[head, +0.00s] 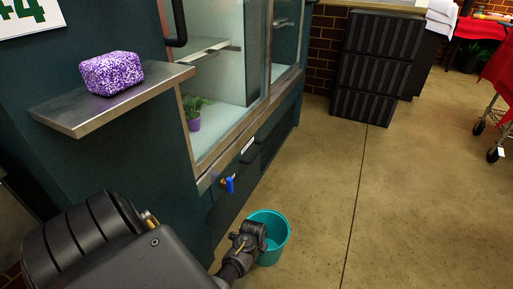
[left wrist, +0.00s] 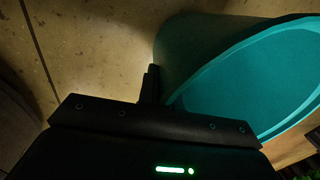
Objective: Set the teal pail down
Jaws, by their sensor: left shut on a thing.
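The teal pail (head: 278,238) is in the lower middle of the head view, upright, beside the dark cabinet front. My left gripper (head: 252,238) is at the pail's near-left rim, shut on it. In the left wrist view the pail (left wrist: 250,75) fills the upper right, and its rim runs down to the fingers (left wrist: 152,88). The pail looks empty where I see inside it. Whether its base touches the floor cannot be told. My right gripper is not in view.
A tap with a blue handle (head: 229,185) sticks out of the cabinet (head: 225,210) above and left of the pail. A steel shelf (head: 130,108) holds a purple speckled block (head: 111,73). Black crates (head: 375,65) stand at the back. The concrete floor (head: 370,220) to the right is clear.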

